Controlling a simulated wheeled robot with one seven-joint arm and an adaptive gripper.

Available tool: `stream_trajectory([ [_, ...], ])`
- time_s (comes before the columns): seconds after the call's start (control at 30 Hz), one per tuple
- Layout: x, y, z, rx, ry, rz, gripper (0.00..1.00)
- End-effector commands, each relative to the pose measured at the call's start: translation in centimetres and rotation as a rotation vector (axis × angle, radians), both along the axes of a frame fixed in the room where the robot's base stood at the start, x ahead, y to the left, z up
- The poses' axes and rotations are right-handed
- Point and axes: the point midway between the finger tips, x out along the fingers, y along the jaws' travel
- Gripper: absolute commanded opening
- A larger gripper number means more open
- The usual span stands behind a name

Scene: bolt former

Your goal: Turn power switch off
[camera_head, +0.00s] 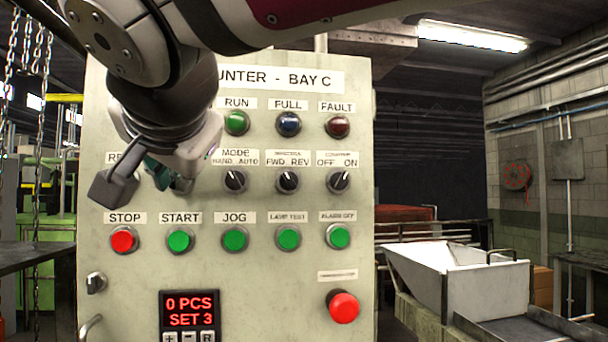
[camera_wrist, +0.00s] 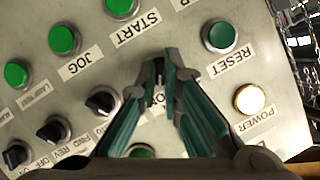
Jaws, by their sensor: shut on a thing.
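The counter panel (camera_head: 260,280) stands upright in front of me. My gripper (camera_head: 160,182) is at the second row, between the RESET spot and the MODE knob (camera_head: 235,181). In the wrist view my gripper (camera_wrist: 166,72) has its teal fingers closed together on a small selector switch. The fingers hide the switch almost wholly, so its angle cannot be told. Part of an "ON" label (camera_wrist: 158,98) shows between the fingers. The POWER lamp (camera_wrist: 248,98) glows warm white. My arm hides that lamp in the head view.
The green RESET button (camera_wrist: 219,36) is close beside the fingers. The MODE knob is on the other side. Red STOP (camera_head: 123,240), green START (camera_head: 180,240) and JOG (camera_head: 234,239) buttons sit below. The display (camera_head: 188,310) is lit, reading "0 PCS SET 3". Chains (camera_head: 35,110) hang at left.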

Motion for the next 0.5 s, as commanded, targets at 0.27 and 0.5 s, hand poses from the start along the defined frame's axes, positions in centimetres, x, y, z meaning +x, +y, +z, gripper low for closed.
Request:
stream_trajectory([
  [0.27,0.11,0.09,-0.03,-0.055,-0.012,-0.002,0.0],
  [0.5,0.08,0.19,0.05,-0.205,-0.047,-0.003,0.0],
])
